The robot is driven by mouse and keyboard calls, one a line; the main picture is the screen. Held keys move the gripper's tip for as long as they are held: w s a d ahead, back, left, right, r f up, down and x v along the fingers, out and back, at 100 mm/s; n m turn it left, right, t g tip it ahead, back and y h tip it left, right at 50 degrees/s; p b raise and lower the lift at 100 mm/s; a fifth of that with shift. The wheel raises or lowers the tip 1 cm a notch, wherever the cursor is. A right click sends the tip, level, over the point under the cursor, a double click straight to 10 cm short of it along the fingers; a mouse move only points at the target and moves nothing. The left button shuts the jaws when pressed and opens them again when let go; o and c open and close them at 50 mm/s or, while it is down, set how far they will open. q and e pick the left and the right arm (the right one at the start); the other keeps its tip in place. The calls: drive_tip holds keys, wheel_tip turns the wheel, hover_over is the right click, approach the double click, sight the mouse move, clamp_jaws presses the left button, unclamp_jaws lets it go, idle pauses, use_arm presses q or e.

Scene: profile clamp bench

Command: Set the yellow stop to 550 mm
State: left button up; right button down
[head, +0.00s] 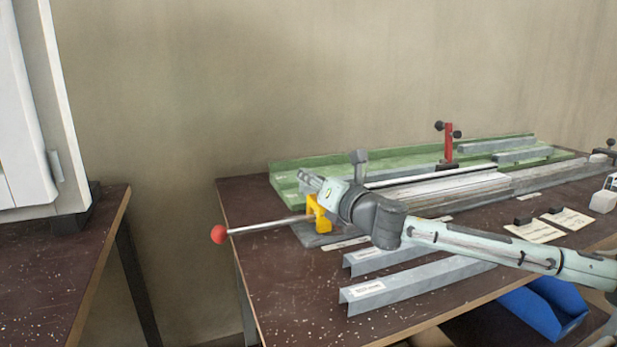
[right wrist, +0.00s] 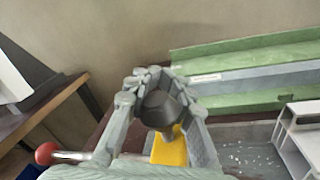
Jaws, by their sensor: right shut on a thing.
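The yellow stop (head: 318,213) stands at the left end of the bench rail, partly hidden by my right gripper. It shows in the right wrist view (right wrist: 168,152) below the fingers. My right gripper (head: 310,181) is above the stop, its fingers closed around a dark knob (right wrist: 160,106) directly over the yellow part. A thin metal rod with a red ball (head: 219,234) sticks out left of the stop; the ball also shows in the right wrist view (right wrist: 46,153). No scale reading is legible. My left gripper is not in view.
A green tray (head: 285,178) with grey profiles runs along the back, near a red clamp post (head: 448,143). Two loose grey channel profiles (head: 385,290) lie in front. Paper cards (head: 535,231) lie at right. A blue bin (head: 543,308) is below the table edge.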

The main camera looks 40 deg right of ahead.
drive_tip(key=c, duration=1.3)
unclamp_jaws()
drive_tip(key=shift+c, duration=0.2)
drive_tip(key=shift+s+f, duration=0.1)
drive_tip(key=shift+s, duration=0.4)
drive_tip(key=shift+s+a, duration=0.1)
drive_tip(key=shift+s, duration=0.6)
drive_tip(key=s, duration=0.9)
drive_tip(key=shift+s+a, duration=0.3)
drive_tip(key=shift+a, duration=0.05)
